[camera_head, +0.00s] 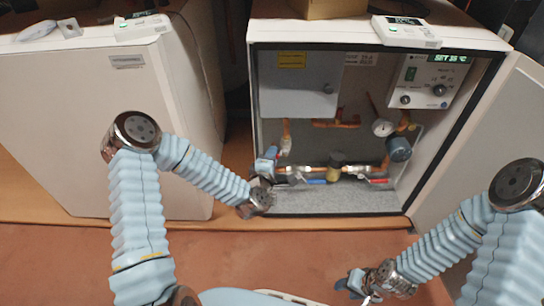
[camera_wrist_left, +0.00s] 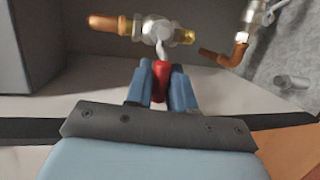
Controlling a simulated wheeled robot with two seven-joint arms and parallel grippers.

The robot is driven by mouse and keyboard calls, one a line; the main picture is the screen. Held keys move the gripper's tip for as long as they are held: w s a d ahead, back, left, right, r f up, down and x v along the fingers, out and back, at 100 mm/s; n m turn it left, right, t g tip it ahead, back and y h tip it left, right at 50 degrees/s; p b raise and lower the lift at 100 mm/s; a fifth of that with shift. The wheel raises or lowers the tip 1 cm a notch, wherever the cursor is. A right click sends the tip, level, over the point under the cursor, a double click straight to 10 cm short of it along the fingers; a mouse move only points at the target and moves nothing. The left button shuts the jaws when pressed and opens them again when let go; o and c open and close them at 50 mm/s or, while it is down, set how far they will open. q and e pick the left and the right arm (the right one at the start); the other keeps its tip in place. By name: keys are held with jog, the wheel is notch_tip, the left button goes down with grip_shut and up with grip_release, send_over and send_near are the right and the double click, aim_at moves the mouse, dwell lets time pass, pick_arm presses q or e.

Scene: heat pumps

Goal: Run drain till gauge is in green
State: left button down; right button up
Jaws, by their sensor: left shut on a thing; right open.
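A small round gauge (camera_head: 383,127) with a white face sits on the pipework inside the open heat pump cabinet in the head view; its needle and colours are too small to read. My left gripper (camera_head: 268,186) is at the lower left of the cabinet opening. In the left wrist view its blue fingers (camera_wrist_left: 160,88) are shut on a red valve handle (camera_wrist_left: 160,80). The handle joins a metal valve (camera_wrist_left: 158,32) on a copper and brass pipe. My right gripper (camera_head: 365,283) is open and empty, low above the floor.
Inside the cabinet are a blue-handled valve (camera_head: 316,181), a red-handled valve (camera_head: 378,180), a grey box (camera_head: 298,88) and a control panel (camera_head: 428,82) reading "SET 35 °C". The open door (camera_head: 490,140) stands at right. A closed white cabinet (camera_head: 85,130) stands at left. Reddish floor (camera_head: 250,262) is clear in front.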

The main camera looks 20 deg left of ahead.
dwell(0.3)
pick_arm(q)
jog(key=c, duration=1.1)
grip_release()
jog(key=s+r+p, duration=0.1)
jog(key=s+p, duration=0.1)
jog(key=s, duration=0.2)
jog(key=s+p, duration=0.3)
jog(key=s, duration=0.2)
jog(key=s+r+p, duration=0.1)
jog(key=s+p, duration=0.2)
jog(key=s, duration=0.1)
jog(key=shift+s+d+r, duration=0.25)
jog(key=shift+r, duration=0.1)
